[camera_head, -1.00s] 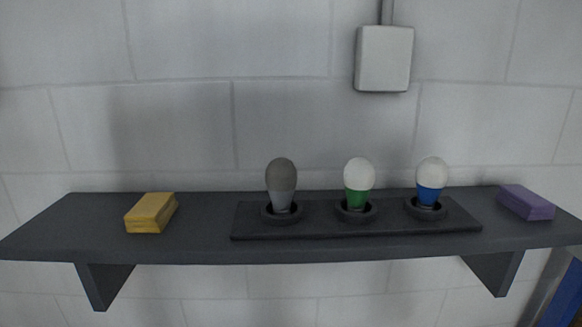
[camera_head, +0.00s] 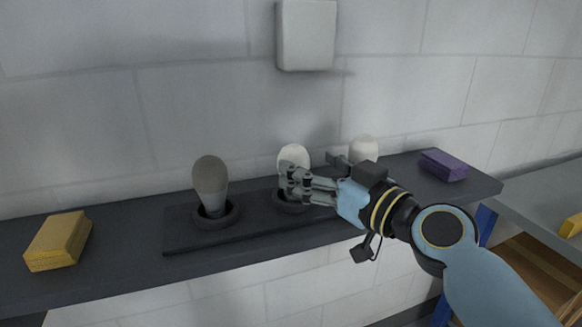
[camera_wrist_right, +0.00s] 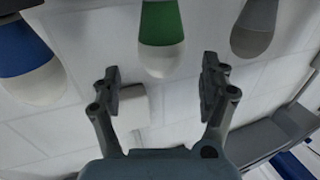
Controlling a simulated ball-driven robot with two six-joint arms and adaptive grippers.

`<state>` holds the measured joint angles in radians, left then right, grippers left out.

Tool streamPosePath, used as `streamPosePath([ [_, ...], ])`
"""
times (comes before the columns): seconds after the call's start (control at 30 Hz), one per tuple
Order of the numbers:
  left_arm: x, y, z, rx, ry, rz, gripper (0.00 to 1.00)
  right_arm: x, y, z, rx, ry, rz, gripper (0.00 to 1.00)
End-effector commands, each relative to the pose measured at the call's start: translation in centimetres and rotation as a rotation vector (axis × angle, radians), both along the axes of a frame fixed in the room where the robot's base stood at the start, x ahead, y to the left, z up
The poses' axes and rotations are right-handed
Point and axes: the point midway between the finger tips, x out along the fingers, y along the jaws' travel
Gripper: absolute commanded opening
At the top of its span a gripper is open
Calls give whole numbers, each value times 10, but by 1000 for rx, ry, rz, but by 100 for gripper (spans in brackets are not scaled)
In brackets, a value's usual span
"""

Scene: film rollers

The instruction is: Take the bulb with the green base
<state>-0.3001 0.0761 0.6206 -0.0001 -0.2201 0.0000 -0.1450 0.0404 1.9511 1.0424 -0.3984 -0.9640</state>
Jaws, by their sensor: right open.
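The bulb with the green base (camera_wrist_right: 162,22) has a white globe and hangs upside down in the right wrist view, ahead of and between my open fingers. In the head view its white globe (camera_head: 294,154) shows above my right gripper (camera_head: 298,184), which hides the green part and most of its socket. My right gripper is open and empty in the wrist view (camera_wrist_right: 160,82), with fingers on either side of the bulb's line, not touching it. My left gripper is out of view.
A grey bulb (camera_head: 211,184) stands left on the dark holder (camera_head: 180,240). A blue-based bulb (camera_wrist_right: 30,62) stands on the other side, its globe (camera_head: 363,149) partly behind my arm. A yellow block (camera_head: 58,241) and a purple block (camera_head: 443,165) lie on the shelf (camera_head: 120,275).

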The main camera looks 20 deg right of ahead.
Motion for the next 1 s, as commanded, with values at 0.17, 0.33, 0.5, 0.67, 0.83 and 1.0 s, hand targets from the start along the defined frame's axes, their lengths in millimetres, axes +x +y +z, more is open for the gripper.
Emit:
streamPosePath([
  [0.17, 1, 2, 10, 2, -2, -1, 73, 25, 12, 0, 4, 0, 0, 78],
  [0.33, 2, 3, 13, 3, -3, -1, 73, 43, 19, -2, 1, 0, 0, 78],
  [0.5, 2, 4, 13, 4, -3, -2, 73, 45, 20, -4, 0, 1, 0, 78],
  [0.67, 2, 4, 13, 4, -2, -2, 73, 45, 19, -4, 0, 1, 0, 69],
  [0.83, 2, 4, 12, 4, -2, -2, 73, 45, 19, -4, 0, 1, 0, 47],
  [1.0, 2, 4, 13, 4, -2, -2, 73, 45, 19, -4, 0, 1, 0, 24],
])
